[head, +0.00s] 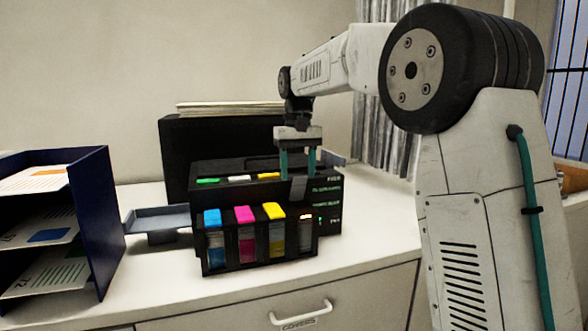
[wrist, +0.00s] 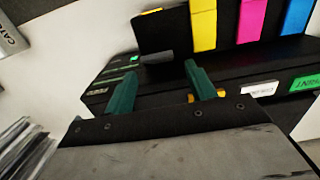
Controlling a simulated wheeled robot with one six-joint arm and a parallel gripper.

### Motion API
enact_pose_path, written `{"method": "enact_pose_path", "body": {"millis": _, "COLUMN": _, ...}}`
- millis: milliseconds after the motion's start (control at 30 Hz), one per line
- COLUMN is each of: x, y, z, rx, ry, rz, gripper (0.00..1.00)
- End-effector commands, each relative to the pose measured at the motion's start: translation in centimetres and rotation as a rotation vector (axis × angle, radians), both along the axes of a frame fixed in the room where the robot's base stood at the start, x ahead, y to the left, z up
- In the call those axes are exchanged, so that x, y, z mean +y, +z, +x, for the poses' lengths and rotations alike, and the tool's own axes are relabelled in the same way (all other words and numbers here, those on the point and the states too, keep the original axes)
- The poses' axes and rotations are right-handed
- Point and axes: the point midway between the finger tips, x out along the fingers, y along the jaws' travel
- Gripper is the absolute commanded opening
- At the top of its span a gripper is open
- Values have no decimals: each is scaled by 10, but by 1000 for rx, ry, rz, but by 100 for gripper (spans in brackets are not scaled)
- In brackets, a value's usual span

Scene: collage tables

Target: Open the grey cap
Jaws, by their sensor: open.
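The black printer (head: 235,168) stands on the white counter with a row of ink tanks (head: 258,247) on its front. Blue (head: 212,217), magenta (head: 244,214) and yellow (head: 274,211) caps lie down on their tanks. The grey cap (head: 298,189) stands raised above the rightmost tank, whose top shows a small bright patch. My gripper (head: 297,173) points down over the printer, just above and behind the grey cap. In the wrist view the grey cap (wrist: 157,57) lies just beyond my open teal fingertips (wrist: 160,70); contact cannot be told.
A blue paper rack (head: 92,215) stands at the left with sheets in it. A grey tray (head: 160,221) juts from the printer's left side. Green, white and yellow buttons lie on the printer top. The counter in front (head: 355,235) is clear.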

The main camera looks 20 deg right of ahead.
Motion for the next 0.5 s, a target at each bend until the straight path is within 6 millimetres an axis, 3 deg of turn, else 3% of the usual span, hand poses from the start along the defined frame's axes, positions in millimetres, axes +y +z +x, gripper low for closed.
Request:
{"method": "enact_pose_path", "body": {"millis": 233, "x": 2, "y": 11, "z": 1, "rx": -2, "ry": 2, "rz": 1, "gripper": 55}}
{"method": "enact_pose_path", "body": {"millis": 500, "x": 2, "y": 56, "z": 2, "rx": -2, "ry": 3, "rz": 0, "gripper": 55}}
